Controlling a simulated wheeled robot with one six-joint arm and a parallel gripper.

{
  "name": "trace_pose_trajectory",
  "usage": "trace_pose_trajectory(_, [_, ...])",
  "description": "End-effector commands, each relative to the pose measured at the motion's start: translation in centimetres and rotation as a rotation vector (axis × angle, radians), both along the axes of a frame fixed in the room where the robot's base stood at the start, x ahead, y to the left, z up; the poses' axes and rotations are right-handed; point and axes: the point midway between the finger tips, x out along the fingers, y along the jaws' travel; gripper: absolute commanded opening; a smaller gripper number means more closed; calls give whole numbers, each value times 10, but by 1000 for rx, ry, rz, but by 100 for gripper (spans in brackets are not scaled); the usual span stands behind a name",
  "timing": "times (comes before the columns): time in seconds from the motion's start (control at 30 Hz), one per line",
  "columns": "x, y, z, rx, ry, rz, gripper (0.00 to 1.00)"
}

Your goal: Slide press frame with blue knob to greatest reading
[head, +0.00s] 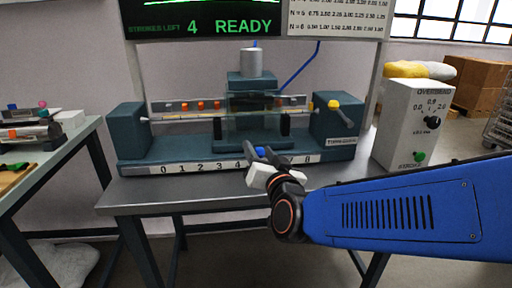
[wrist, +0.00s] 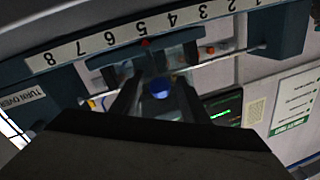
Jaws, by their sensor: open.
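The dark teal press frame (head: 252,110) stands near the middle of its rails, with a grey cylinder on top. Its blue knob (head: 260,152) is at the front, just beyond my gripper (head: 256,163). In the wrist view, the blue knob (wrist: 159,88) shows between the two open dark fingers of my gripper (wrist: 157,94); I cannot tell whether they touch it. A red pointer (wrist: 145,42) sits by the 5 on the white number scale (wrist: 95,42). In the head view, my gripper hides the scale's middle numbers. The screen (head: 215,20) reads "STROKES LEFT 4" and "READY".
A yellow-tipped lever (head: 335,105) is on the right end block above "TURN OVER". A white control box (head: 405,125) with black and green knobs stands to the right. Another table (head: 55,165) is at the left. A blue tube (head: 300,66) rises behind the frame.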

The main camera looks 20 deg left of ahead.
Motion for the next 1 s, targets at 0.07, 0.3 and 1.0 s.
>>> trace_pose_trajectory(0.07, [-13,-10,1,2,-1,1,41])
trace_pose_trajectory(0.3, [-45,-38,1,1,-1,3,41])
trace_pose_trajectory(1.0, [-107,-91,0,-1,1,0,41])
